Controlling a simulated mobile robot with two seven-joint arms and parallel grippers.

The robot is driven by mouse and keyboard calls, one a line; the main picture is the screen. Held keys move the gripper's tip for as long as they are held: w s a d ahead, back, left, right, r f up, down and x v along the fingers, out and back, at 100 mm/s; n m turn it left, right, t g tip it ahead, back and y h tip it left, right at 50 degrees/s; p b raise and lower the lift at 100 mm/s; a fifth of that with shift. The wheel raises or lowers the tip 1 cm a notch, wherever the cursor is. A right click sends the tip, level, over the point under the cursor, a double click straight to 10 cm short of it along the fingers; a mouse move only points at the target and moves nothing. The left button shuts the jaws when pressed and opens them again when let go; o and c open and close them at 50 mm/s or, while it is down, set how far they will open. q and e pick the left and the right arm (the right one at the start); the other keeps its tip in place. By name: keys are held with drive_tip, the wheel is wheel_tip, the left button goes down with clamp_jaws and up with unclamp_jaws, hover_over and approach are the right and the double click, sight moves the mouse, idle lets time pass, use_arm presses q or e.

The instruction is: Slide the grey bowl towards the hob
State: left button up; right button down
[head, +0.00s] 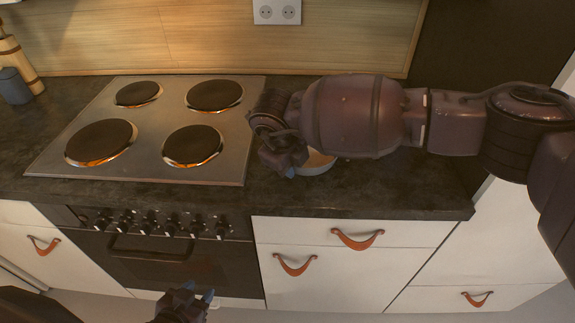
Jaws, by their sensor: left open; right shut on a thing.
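The grey bowl (318,164) stands on the dark countertop just right of the hob (150,128). Much of it is hidden behind my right arm and gripper; a bit of its rim and a tan inside show. My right gripper (287,170) is at the bowl's left side, close to the hob's right edge, and is shut on the bowl, though the contact itself is mostly hidden. My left gripper (208,298) is open and empty, low in front of the oven, well away from the bowl.
The hob has several round plates and a raised metal edge. A grey-blue jar (14,86) and a wooden container (20,62) stand at the far left. Dark countertop (400,190) is free right of the bowl. Drawers with leather pulls (358,240) lie below.

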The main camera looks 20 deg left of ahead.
drive_tip(key=shift+s+a, duration=0.1)
drive_tip(key=shift+a, duration=0.3)
drive_tip(key=c, duration=0.9)
unclamp_jaws()
drive_tip(key=p+v, duration=0.1)
drive_tip(key=v, duration=0.9)
drive_tip(key=shift+r, duration=0.35)
drive_tip(key=shift+a, duration=0.1)
